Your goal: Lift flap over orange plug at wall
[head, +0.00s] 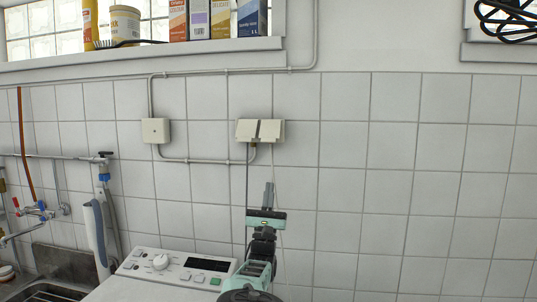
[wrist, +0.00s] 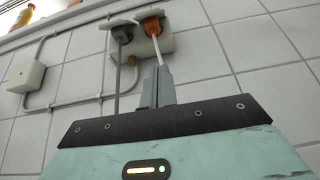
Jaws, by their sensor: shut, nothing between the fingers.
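A cream double socket box (head: 260,130) is fixed to the tiled wall, seen from the front in the head view and from below in the wrist view (wrist: 137,50). In the wrist view an orange plug (wrist: 152,26) with a white cord sits at its right half. A dark plug (wrist: 122,35) with a grey cord sits at its left half. A cream flap (wrist: 146,15) lies over the orange plug; how far it is tilted is hard to tell. My gripper (head: 268,188) is shut and empty, pointing up below the box, apart from the flap. It also shows in the wrist view (wrist: 158,84).
A junction box (head: 156,130) and grey conduit (head: 200,161) are on the wall to the left. A washing machine (head: 165,267) stands below left. A sill (head: 200,46) with cartons runs above. The wall to the right is clear.

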